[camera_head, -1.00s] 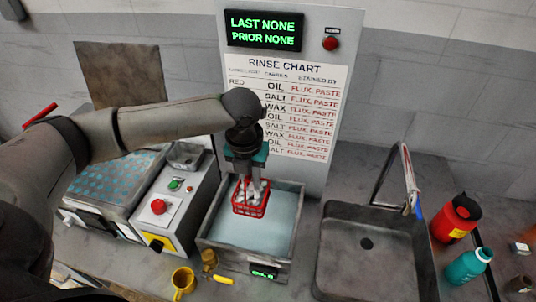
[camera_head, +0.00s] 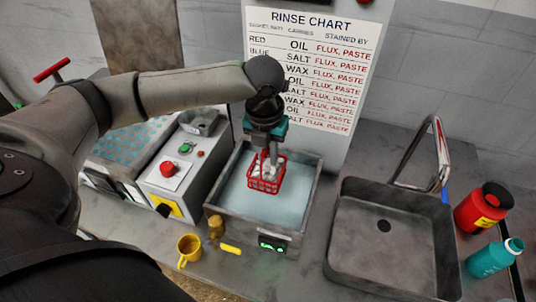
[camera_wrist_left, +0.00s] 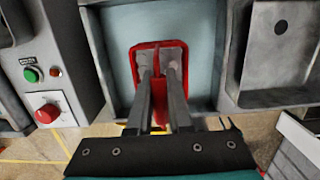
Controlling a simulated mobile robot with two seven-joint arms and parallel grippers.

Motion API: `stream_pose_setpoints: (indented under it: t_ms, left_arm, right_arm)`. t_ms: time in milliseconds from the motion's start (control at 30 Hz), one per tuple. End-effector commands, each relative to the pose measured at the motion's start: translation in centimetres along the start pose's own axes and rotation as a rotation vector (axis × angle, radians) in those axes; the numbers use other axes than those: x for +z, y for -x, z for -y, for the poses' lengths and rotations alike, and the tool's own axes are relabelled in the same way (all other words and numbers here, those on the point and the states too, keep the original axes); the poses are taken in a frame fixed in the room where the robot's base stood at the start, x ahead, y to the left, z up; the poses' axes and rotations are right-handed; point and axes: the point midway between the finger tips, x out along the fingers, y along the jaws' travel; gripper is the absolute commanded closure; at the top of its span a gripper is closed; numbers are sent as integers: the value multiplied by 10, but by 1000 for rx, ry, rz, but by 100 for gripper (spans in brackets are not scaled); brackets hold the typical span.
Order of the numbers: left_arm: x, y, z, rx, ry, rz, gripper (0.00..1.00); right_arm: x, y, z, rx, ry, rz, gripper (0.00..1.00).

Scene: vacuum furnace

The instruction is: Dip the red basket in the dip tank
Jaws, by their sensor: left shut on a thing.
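The red basket (camera_head: 266,183) is a small open-mesh basket with pale grey contents. My left gripper (camera_head: 268,158) points down from above and is shut on it. The basket is over the back half of the dip tank (camera_head: 238,231), a grey box of pale blue liquid. I cannot tell whether the basket's bottom touches the liquid. In the left wrist view, the two fingers (camera_wrist_left: 163,88) reach into the red rim (camera_wrist_left: 134,62) of the basket, with the liquid (camera_wrist_left: 203,38) around it. My right gripper is not in view.
A control box with a red button (camera_head: 168,169) stands left of the tank. A grey sink (camera_head: 345,262) with a tall faucet (camera_head: 440,150) is at the right. A yellow mug (camera_head: 189,250) stands in front. Red (camera_head: 482,208) and teal (camera_head: 494,258) bottles stand far right. The rinse chart (camera_head: 308,65) is behind.

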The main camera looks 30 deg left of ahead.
Motion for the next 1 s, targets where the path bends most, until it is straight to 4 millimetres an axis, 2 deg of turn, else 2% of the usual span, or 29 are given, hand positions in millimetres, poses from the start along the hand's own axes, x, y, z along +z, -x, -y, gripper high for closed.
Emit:
stream_pose_setpoints:
  t_ms: [1000]
  left_arm:
    - [-9,-78,1,-2,1,2,100]
  right_arm:
    - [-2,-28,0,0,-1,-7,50]
